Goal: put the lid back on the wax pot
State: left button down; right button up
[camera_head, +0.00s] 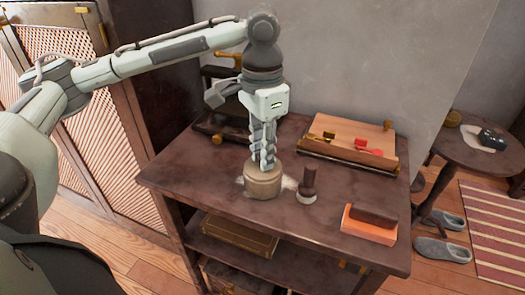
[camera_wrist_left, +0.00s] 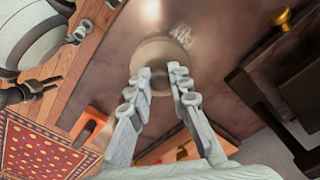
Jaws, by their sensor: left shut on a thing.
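The wax pot (camera_head: 263,184) is a squat tan cylinder on the dark wooden table, left of the table's middle. My left gripper (camera_head: 263,164) points straight down at the pot's top, with its fingers close together. In the left wrist view the round tan lid (camera_wrist_left: 152,50) lies just beyond the fingertips (camera_wrist_left: 160,78). The gripper is shut on the lid, apparently by a small part between the fingertips that is mostly hidden. The lid is at or right above the pot's top; I cannot tell whether it is seated. My right gripper is not in view.
A dark-handled stamp or brush (camera_head: 308,184) stands close right of the pot. An orange block with a dark top (camera_head: 368,225) lies near the right front edge. A wooden tray (camera_head: 350,142) is behind, and a dark press-like object (camera_head: 222,115) stands at the back left.

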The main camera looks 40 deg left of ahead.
pick_arm(q)
jog(key=c, duration=1.3)
grip_release()
jog(key=shift+o, duration=0.2)
jog(key=o, duration=0.4)
jog(key=shift+r, duration=0.15)
jog(key=shift+r, duration=3.4)
